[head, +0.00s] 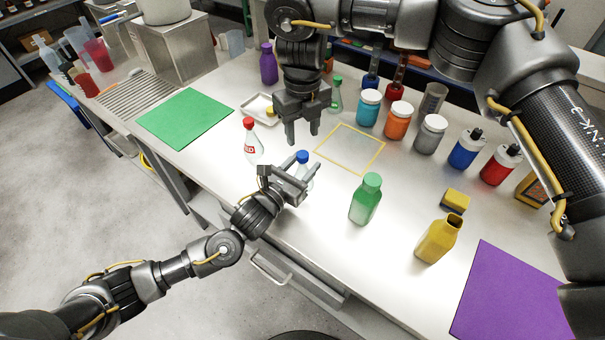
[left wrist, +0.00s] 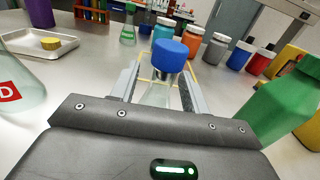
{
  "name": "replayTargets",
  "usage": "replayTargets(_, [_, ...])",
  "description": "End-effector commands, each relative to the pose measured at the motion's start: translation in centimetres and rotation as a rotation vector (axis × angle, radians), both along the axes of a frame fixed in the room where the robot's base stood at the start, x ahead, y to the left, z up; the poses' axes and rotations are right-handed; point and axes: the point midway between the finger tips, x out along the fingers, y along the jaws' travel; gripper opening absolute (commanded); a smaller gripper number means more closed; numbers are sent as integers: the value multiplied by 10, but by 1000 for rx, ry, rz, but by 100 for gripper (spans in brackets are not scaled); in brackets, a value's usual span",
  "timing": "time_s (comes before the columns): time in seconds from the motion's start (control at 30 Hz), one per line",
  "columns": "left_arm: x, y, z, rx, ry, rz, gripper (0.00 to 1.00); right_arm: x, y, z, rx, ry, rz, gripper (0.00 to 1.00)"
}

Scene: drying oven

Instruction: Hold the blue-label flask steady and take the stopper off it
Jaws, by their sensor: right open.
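The flask with the blue stopper (head: 302,157) stands on the bench, mostly hidden behind my left gripper (head: 290,172). Its label cannot be seen. In the left wrist view the blue stopper (left wrist: 170,54) sits on the clear neck (left wrist: 157,94), between the two fingers of my left gripper (left wrist: 160,88). The fingers are spread on either side of the neck, with what looks like a gap. My right gripper (head: 302,137) is open and empty, pointing down, above and behind the stopper and apart from it.
A red-stoppered flask (head: 252,140) stands close on the left. A green bottle (head: 366,199) and a yellow bottle (head: 439,239) stand to the right. Several jars, such as a turquoise one (head: 368,108), stand behind. The yellow-outlined square (head: 350,149) is empty.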

Motion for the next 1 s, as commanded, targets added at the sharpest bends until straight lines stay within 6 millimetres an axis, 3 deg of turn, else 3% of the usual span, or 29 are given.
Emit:
replayTargets(0.03, [0,0,0,0,0,0,39,0,0,0,0,0,0,45])
replayTargets(0.33, [0,0,0,1,1,0,0,0,0,0,0,0,0,45])
replayTargets(0.67, [0,0,-1,1,2,0,0,6,1,10,55,0,-33,52])
replayTargets(0.77, [0,0,-1,1,2,0,0,19,2,31,168,0,-102,52])
replayTargets(0.83, [0,0,-1,1,2,0,0,33,-1,56,286,-4,-173,52])
replayTargets(1.0, [0,0,-1,2,2,0,0,80,-34,142,624,-32,-392,52])
